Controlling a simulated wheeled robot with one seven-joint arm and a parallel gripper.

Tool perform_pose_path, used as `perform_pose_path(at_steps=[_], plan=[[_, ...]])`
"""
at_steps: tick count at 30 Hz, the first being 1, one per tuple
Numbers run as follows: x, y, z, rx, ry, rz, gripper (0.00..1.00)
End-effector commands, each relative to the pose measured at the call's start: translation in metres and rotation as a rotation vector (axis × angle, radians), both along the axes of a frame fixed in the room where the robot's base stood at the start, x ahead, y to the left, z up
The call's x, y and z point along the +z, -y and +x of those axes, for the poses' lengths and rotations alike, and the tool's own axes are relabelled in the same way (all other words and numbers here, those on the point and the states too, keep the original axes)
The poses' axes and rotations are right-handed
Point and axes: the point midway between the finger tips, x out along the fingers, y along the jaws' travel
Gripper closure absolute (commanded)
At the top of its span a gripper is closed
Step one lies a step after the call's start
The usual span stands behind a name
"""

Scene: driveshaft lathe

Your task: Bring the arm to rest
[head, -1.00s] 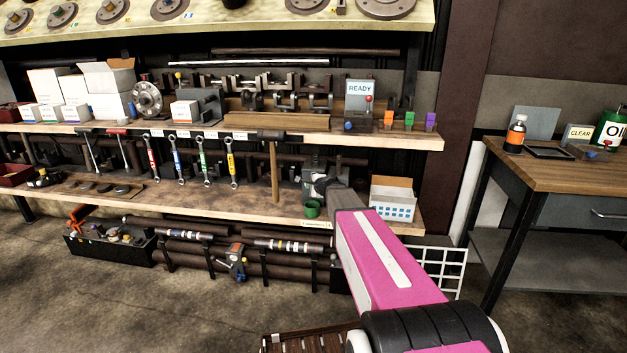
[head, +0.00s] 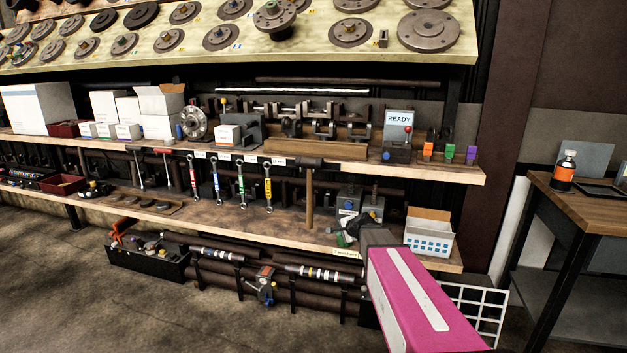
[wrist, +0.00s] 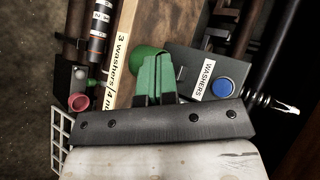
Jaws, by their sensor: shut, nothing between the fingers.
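My gripper is at the right end of the lower shelf (head: 160,206), reached by my pink arm. In the wrist view my gripper (wrist: 158,62) shows green finger pads closed together, with nothing between them. A green cup (wrist: 143,58) is just behind the fingertips in that view; I cannot tell whether they touch. A grey bin labelled WASHERS (wrist: 190,62), with a blue round part, stands beside the fingers. In the head view the gripper is small, dark and partly hidden by my arm.
A white and blue box (head: 430,238) stands close right of my arm. A hammer (head: 310,195) and several coloured wrenches hang left of it from the upper shelf (head: 340,152). A white wire rack (head: 478,312) stands below. A wooden-topped table (head: 590,205) is at the right. Open floor (head: 80,290) lies front left.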

Motion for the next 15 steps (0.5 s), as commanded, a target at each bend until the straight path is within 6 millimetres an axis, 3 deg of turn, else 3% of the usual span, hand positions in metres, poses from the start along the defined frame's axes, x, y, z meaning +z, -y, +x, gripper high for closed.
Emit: perform_pose_path(at_steps=[1, 5, 9, 12, 15], plan=[[-0.009, -0.006, -0.034, 0.089, -0.030, -0.090, 1.00], [-0.039, -0.009, -0.109, 0.354, -0.128, -0.345, 1.00], [-0.062, 0.001, -0.190, 0.645, -0.259, -0.596, 1.00], [-0.070, 0.013, -0.235, 0.810, -0.348, -0.724, 1.00], [-0.073, 0.024, -0.264, 0.926, -0.416, -0.805, 1.00]])
